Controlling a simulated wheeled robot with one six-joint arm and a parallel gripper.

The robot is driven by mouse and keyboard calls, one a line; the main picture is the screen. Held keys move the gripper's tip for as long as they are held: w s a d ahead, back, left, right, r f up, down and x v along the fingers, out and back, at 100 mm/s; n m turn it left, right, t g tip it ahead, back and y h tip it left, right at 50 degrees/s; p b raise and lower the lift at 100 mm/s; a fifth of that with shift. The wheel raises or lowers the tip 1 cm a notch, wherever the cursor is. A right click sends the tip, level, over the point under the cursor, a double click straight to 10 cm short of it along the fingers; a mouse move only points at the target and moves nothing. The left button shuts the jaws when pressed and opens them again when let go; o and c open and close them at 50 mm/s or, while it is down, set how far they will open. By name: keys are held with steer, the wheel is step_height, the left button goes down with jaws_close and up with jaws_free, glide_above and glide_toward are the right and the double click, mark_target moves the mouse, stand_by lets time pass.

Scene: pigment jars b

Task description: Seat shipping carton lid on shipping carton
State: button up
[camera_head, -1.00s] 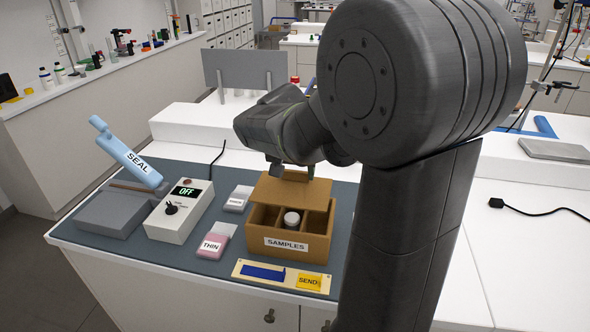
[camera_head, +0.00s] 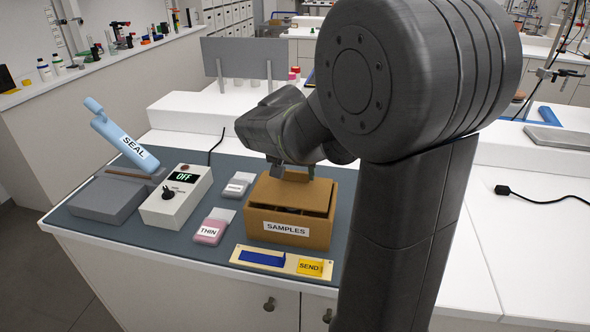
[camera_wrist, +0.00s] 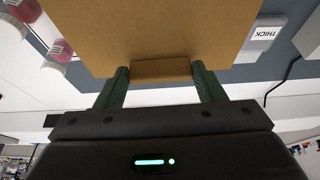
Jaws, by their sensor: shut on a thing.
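The shipping carton (camera_head: 290,238) is a brown box labelled SAMPLES, on the dark mat of the bench in the head view. The brown carton lid (camera_head: 288,192) lies over its top, with a dark gap showing along the front and right edges, so it looks not flush. In the wrist view the lid (camera_wrist: 150,32) fills the upper middle. My gripper (camera_wrist: 161,72) is shut on the lid's raised tab, one green finger on each side. In the head view my gripper (camera_head: 293,172) is at the carton's far side, partly hidden by my arm. The carton's inside is almost all covered.
Left of the carton are a THIN packet (camera_head: 210,232), another packet (camera_head: 235,185), a box reading OFF (camera_head: 178,200) and a sealer with a raised blue SEAL arm (camera_head: 122,140). A tray with a yellow SEND block (camera_head: 310,267) lies in front.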

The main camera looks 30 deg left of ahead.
mark_target(296, 183)
steer(key=shift+f+b, duration=0.7)
steer(key=shift+f, duration=0.1)
steer(key=o, duration=1.1)
steer(key=shift+c, duration=0.2)
steer(key=shift+r, duration=0.1)
steer(key=shift+r+p, duration=2.15)
steer(key=shift+r, duration=0.8)
steer(key=shift+d, duration=0.1)
